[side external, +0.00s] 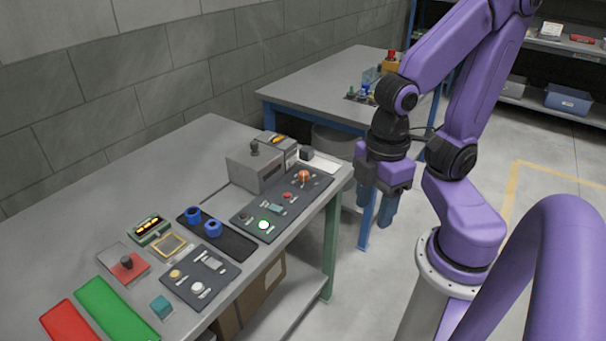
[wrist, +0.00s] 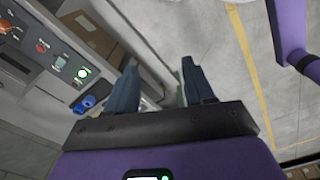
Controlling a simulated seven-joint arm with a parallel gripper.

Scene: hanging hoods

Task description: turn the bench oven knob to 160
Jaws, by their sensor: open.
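No dial marked 160 can be read, and I cannot tell for sure which part is the bench oven knob. A grey box (side external: 256,166) with a dark knob (side external: 254,147) on top stands at the back of the near bench. My gripper (side external: 376,208) is open and empty, pointing down over the floor just right of the bench, apart from both knobs. Its two fingers also show apart in the wrist view (wrist: 158,78).
A dark panel (side external: 246,216) carries a lit green button (side external: 264,225) and an orange-red knob (side external: 303,175). Blue rings (side external: 212,229), a smaller button panel (side external: 184,291) and red and green pads (side external: 118,312) lie nearby. A second table (side external: 315,82) stands behind.

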